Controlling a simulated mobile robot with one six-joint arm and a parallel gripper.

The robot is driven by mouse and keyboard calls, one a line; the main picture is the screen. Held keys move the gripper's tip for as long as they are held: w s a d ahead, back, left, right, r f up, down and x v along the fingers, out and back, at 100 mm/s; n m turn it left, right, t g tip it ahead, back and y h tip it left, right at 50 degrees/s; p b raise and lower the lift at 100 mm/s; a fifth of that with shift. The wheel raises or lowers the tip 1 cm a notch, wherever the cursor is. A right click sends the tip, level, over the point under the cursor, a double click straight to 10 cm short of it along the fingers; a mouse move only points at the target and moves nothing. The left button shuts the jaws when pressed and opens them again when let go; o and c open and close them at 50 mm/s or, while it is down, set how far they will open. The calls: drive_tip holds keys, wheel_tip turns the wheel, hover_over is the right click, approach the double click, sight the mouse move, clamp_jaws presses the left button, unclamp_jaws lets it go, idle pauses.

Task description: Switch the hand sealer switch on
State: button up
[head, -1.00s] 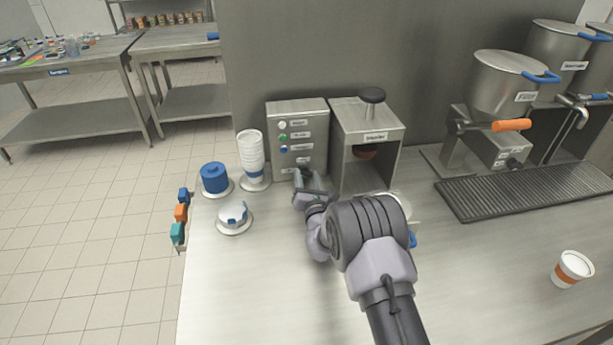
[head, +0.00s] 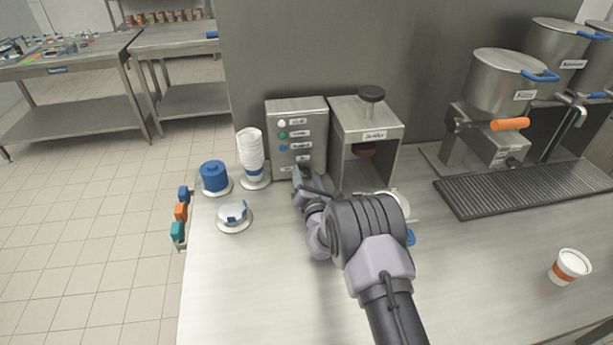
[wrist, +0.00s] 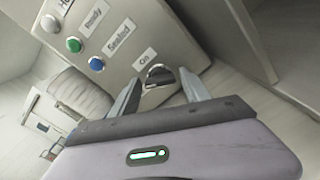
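The grey control box (head: 297,107) stands at the back of the counter, with white, green and blue lights and labels on its front. Its dark, rounded switch (wrist: 159,75) sits below the "On" label in the wrist view. My gripper (head: 298,173) is close to the lower front of the box in the head view and hides the switch there. In the wrist view my gripper (wrist: 160,86) has its two fingers apart, one on each side of the switch. I cannot tell whether either finger touches it. The hand sealer (head: 366,115), with a black knob on top, stands right of the box.
A stack of white cups (head: 250,150), a blue container (head: 214,177) and a white, blue-marked container (head: 233,214) stand to the left. A white cup with an orange band (head: 570,266) is at the right. Pots (head: 505,82) stand at the back right. The front counter is mostly clear.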

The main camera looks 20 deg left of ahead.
drive_tip(key=shift+o, duration=0.5)
drive_tip(key=shift+s+d+r, duration=0.1)
drive_tip(key=shift+s, duration=0.15)
drive_tip(key=p+v, duration=0.4)
drive_tip(key=v, duration=1.3)
